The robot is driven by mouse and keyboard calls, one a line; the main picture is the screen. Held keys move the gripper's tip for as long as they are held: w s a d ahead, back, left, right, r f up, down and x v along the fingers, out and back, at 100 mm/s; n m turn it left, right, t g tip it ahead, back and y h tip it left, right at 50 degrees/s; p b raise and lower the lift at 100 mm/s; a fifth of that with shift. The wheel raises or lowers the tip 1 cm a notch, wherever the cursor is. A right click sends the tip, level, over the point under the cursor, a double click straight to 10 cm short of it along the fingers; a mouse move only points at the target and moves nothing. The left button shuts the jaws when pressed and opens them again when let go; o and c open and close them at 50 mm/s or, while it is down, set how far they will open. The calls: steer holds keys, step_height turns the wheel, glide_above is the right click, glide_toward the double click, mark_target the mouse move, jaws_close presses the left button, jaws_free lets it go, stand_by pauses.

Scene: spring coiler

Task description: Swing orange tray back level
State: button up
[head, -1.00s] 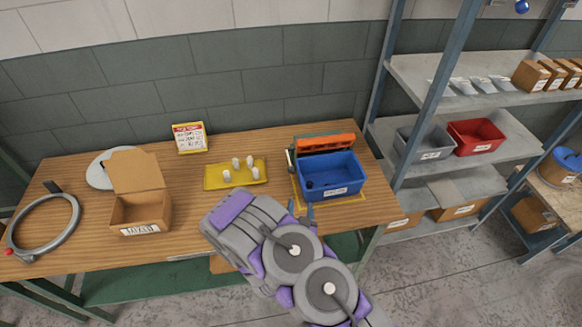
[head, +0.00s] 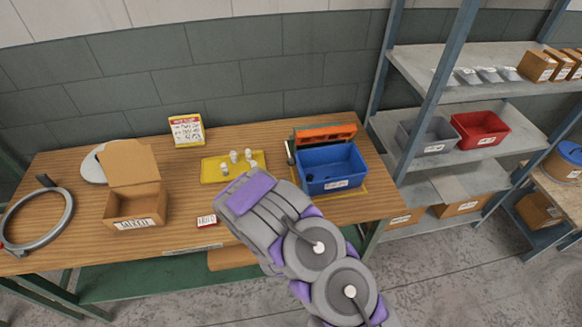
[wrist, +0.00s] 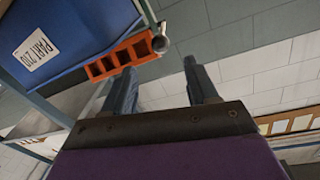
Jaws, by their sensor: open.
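The orange tray (head: 325,132) lies along the back edge of the blue bin (head: 330,185) on the workbench. It appears tipped up there, but its exact angle is hard to judge. In the wrist view the orange tray (wrist: 118,58) shows open compartments and a round grey pivot at its right end. My gripper (wrist: 160,68) is open and empty. Its left finger overlaps the tray's lower edge in the picture; I cannot tell whether they touch. The right finger is clear of the tray. In the head view my arm hides the fingertips.
A yellow tray (head: 214,173) with several white pieces sits left of the bin. An open cardboard box (head: 135,205), a grey ring (head: 68,222) and a small red-and-white card (head: 206,220) are further left. A metal shelf (head: 450,130) stands close on the right.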

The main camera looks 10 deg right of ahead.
mark_target(291, 162)
steer(key=w+b, duration=0.2)
steer(key=w, duration=0.1)
steer(key=w+b, duration=0.2)
steer(key=w, duration=0.2)
steer(key=w+d+b, duration=0.1)
steer(key=w+b, duration=0.1)
steer(key=w, duration=0.2)
steer(key=shift+d, duration=0.1)
jaws_close()
stand_by(0.6)
